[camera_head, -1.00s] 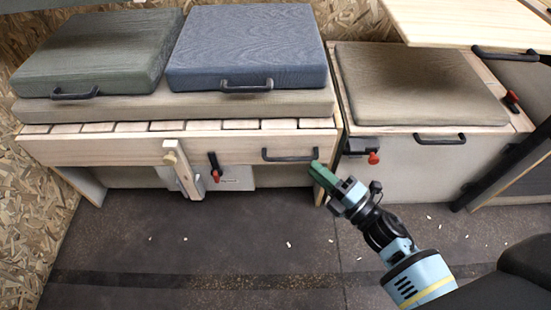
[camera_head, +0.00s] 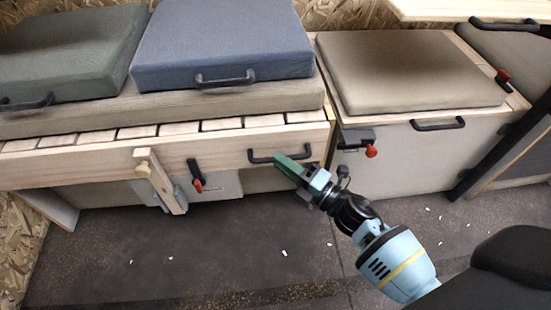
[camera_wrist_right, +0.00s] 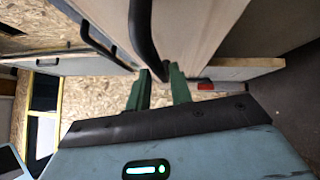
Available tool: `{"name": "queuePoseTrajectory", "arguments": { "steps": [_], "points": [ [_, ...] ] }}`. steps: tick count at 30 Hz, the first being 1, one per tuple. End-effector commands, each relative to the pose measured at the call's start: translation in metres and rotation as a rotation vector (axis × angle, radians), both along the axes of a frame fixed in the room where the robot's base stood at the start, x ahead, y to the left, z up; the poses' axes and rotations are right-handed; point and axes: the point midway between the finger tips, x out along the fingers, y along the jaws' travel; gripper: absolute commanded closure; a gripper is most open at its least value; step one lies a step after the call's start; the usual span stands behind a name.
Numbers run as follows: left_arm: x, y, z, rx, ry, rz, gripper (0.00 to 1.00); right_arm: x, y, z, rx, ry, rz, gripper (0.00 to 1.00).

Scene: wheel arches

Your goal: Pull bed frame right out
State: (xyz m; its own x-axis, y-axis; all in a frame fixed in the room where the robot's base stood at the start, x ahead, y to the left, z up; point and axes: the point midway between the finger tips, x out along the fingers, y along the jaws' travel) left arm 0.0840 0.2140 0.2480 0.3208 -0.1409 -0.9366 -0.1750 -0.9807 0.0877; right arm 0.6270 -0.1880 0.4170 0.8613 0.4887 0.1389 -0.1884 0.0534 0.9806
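The bed frame (camera_head: 100,158) is a pale wooden slatted frame with a long front board, under the cushions at the left and middle of the head view. A black bar handle (camera_head: 262,156) is fixed near the right end of its board. My right gripper (camera_head: 285,163) has green fingers and is at this handle. In the right wrist view, the fingers (camera_wrist_right: 160,78) stand apart and the handle bar (camera_wrist_right: 145,40) reaches down to between their tips. I see no grip on it. My left gripper is not in view.
A blue cushion (camera_head: 222,42), a green cushion (camera_head: 70,50) and a beige mattress pad lie on the frame. A wooden leg (camera_head: 161,181) and a red-tipped latch (camera_head: 197,178) are on its front. A beige-topped box (camera_head: 410,72) stands right. The dark floor (camera_head: 220,245) in front is mostly clear.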

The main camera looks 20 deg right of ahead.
Motion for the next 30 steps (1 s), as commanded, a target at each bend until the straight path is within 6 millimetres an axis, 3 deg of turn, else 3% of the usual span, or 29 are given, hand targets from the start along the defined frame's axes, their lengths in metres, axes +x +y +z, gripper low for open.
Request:
{"name": "queuePoseTrajectory", "arguments": {
  "steps": [6, 17, 22, 30],
  "points": [
    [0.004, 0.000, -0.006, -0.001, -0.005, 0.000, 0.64, 0.020, 0.011, 0.002, 0.000, 0.000, 0.000, 0.78],
    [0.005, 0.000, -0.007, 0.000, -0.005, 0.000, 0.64, 0.023, 0.013, 0.003, 0.000, 0.001, -0.001, 0.78],
    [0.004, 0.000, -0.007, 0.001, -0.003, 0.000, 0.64, 0.023, 0.013, 0.003, 0.000, 0.001, -0.001, 1.00],
    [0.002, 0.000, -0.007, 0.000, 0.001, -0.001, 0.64, 0.023, 0.013, 0.003, 0.000, 0.001, -0.001, 1.00]
  ]
}}
